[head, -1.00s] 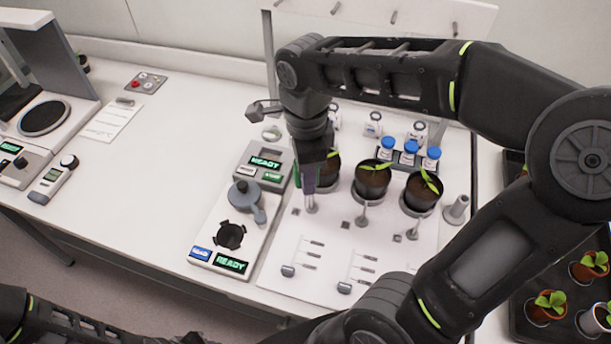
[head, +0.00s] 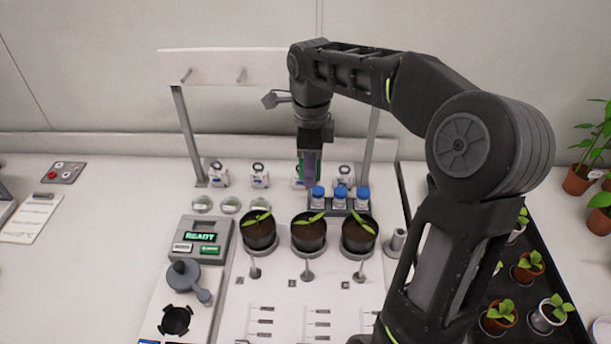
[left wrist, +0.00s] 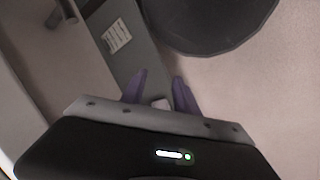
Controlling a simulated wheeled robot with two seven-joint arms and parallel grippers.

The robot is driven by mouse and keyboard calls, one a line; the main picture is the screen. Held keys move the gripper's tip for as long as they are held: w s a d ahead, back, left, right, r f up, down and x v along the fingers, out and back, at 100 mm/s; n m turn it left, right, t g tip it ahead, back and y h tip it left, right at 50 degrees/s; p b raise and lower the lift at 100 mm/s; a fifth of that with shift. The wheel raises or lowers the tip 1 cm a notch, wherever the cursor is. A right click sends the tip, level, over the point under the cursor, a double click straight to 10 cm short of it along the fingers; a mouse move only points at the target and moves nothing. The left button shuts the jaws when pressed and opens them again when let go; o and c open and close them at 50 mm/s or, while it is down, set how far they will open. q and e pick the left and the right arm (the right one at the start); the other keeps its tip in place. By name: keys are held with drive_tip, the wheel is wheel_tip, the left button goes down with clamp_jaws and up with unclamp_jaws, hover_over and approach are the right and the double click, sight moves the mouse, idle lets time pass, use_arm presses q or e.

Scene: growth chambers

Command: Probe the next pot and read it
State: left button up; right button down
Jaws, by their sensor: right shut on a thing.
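Three black pots with seedlings stand in a row on the white sheet: left pot (head: 259,234), middle pot (head: 308,236), right pot (head: 358,238). My right gripper (head: 310,170) points down, shut on a slim thing with a green edge, apparently the probe (head: 301,166). It shows above and behind the middle pot in the picture; its lower tip is hard to make out. The meter (head: 203,240) left of the pots reads READY. My left gripper (left wrist: 158,82) shows only in the left wrist view, its purple fingers apart, above the floor.
A rack with blue-capped bottles (head: 341,196) stands behind the pots. A grey empty-looking holder (head: 396,241) is right of them. A device with a grey lidded part (head: 183,273) is front left. Seedling pots fill a dark tray (head: 470,262) at right. The left bench is mostly clear.

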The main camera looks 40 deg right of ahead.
sight(309, 189)
drive_tip(key=shift+f, duration=0.1)
drive_tip(key=shift+a+f, duration=0.1)
drive_tip(key=shift+f, duration=2.7)
drive_tip(key=shift+b, duration=0.35)
drive_tip(key=shift+f, duration=0.2)
